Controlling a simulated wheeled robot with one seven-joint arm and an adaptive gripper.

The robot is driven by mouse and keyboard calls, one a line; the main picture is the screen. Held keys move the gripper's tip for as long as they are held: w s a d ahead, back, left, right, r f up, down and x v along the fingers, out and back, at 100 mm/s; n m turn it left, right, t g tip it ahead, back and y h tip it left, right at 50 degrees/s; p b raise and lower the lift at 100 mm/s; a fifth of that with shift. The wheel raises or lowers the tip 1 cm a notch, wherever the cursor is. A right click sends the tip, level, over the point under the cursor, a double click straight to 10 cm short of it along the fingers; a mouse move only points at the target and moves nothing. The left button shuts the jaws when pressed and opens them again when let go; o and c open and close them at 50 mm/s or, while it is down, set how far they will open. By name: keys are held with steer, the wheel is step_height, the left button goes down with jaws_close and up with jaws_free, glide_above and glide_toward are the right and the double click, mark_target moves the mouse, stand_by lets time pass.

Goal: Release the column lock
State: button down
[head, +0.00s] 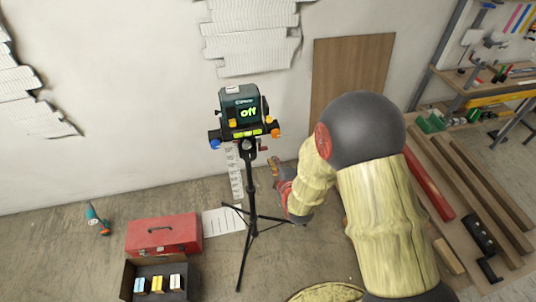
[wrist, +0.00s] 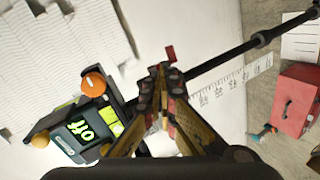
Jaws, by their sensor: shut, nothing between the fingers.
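A level device (head: 240,112) with a green "off" display sits on a black tripod (head: 250,190); it also shows in the wrist view (wrist: 85,125). A small red lever (head: 263,147) sticks out to the right of the tripod column just below the device. A small red part (wrist: 170,52) shows just beyond my fingertips in the wrist view, seemingly this lever. My gripper (head: 274,163) is shut and empty, right of the column and just below the lever. In the wrist view its fingertips (wrist: 163,72) meet close to the red part; I cannot tell whether they touch.
A red toolbox (head: 163,236) and an open box (head: 130,282) with small packs stand left of the tripod. A teal drill (head: 97,220) lies farther left. A wooden board (head: 350,62) leans on the wall. Shelves and planks (head: 465,180) fill the right side.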

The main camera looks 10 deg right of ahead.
steer(key=s+f+n+t, duration=0.2)
steer(key=s+f+n, duration=0.1)
steer(key=f, duration=0.2)
steer(key=shift+s, duration=0.2)
steer(key=w+f+b, duration=0.1)
steer(key=w+f, duration=0.1)
steer(key=w, duration=1.1)
steer(key=shift+w+f, duration=0.4)
steer(key=shift+f+b, duration=0.15)
steer(key=shift+b, duration=0.35)
steer(key=shift+w+t+b, duration=0.15)
steer(key=shift+t+b, duration=0.15)
steer(key=shift+b, duration=0.3)
steer(key=shift+b, duration=0.3)
